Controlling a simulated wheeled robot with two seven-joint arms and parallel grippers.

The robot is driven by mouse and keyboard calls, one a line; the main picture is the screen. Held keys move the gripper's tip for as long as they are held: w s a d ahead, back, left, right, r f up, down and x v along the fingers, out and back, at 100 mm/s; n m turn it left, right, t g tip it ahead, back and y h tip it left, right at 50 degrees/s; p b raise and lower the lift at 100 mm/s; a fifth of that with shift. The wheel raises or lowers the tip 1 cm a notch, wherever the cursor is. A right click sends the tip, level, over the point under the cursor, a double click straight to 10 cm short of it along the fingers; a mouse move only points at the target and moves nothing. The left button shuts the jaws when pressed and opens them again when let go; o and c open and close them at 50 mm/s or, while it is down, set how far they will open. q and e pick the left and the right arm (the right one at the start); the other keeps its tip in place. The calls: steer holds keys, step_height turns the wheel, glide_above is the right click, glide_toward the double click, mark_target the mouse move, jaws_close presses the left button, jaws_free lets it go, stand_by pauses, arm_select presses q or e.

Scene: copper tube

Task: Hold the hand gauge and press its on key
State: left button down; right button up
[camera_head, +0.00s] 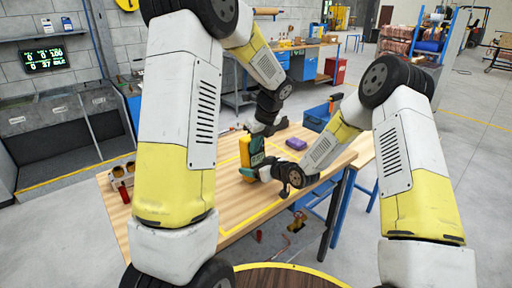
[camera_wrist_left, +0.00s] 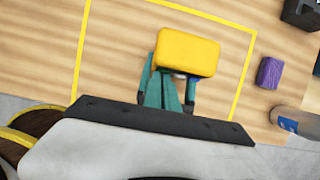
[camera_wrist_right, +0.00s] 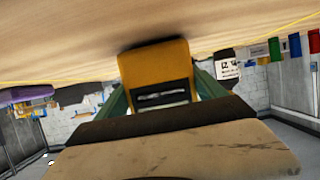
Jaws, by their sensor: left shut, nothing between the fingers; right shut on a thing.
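The hand gauge (camera_head: 251,152) is a yellow and teal device with a dark face, held upright over the table in the head view. My right gripper (camera_head: 264,174) is shut on its lower part from the right. In the right wrist view the gauge's yellow body (camera_wrist_right: 156,72) sits between the green fingers. My left gripper (camera_head: 262,128) is shut and empty, just above and close to the gauge. The on key cannot be made out, and contact with the gauge cannot be told.
The wooden table (camera_head: 180,200) has a yellow outlined area around the gauge. A purple block (camera_head: 296,143) and a blue toolbox (camera_head: 318,117) lie to the right. A red item with round cups (camera_head: 122,176) is at the left edge. The table's front is clear.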

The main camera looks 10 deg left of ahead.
steer(key=shift+s+f, duration=0.2)
steer(key=shift+f, duration=0.1)
arm_select(q)
steer(key=v, duration=0.9)
steer(key=shift+d+r, duration=0.15)
steer(key=shift+r, duration=0.2)
steer(key=s+d, duration=0.1)
steer(key=d, duration=0.1)
steer(key=s+d+r, duration=0.1)
steer(key=shift+s+d, duration=0.35)
steer(key=shift+f, duration=0.1)
steer(key=w+a+f, duration=0.4)
steer(key=a+f, duration=0.2)
steer(key=f, duration=0.3)
steer(key=shift+w+f, duration=0.2)
steer(key=shift+f, duration=0.15)
